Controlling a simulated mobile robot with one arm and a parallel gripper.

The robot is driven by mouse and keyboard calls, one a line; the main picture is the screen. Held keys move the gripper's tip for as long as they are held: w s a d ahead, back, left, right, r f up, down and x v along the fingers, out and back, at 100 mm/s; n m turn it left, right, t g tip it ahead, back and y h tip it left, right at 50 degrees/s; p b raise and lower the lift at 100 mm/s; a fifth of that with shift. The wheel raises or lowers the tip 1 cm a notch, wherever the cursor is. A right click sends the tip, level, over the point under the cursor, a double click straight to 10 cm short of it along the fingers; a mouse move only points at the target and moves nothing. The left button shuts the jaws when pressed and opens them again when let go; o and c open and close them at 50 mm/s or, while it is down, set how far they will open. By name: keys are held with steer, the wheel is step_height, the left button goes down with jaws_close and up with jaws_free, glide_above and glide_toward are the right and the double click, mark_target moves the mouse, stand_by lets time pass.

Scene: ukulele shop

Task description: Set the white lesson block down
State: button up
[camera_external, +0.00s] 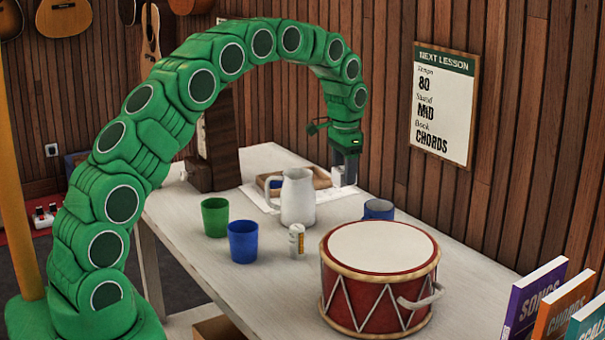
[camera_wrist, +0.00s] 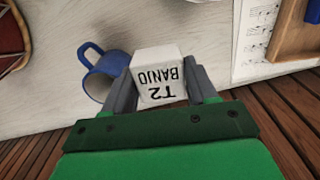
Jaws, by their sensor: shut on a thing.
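The white lesson block (camera_wrist: 157,78), marked "T2 BANJO", is held between the two grey fingers of my gripper (camera_wrist: 161,90) in the wrist view. In the external view my gripper (camera_external: 346,168) points down near the table's wall-side edge, and the white block (camera_external: 337,177) shows pale between the fingers. I cannot tell whether the block touches the table (camera_external: 175,225). A blue mug (camera_wrist: 104,78) lies just left of the block in the wrist view. The block's underside is hidden.
A wooden tray (camera_external: 318,178) on sheet music (camera_external: 258,195) and a white pitcher (camera_external: 297,198) stand near my gripper. Toward the front are a red drum (camera_external: 345,290), a green cup (camera_external: 215,217), a blue cup (camera_external: 243,242) and a small white canister (camera_external: 296,240). The wall is close behind.

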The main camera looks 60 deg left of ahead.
steer(key=shift+s+d+r, duration=0.2)
steer(key=shift+s+r, duration=0.1)
steer(key=shift+s, duration=0.35)
steer(key=shift+s+d+r, duration=0.15)
steer(key=shift+s+r, duration=0.15)
steer(key=shift+s, duration=0.3)
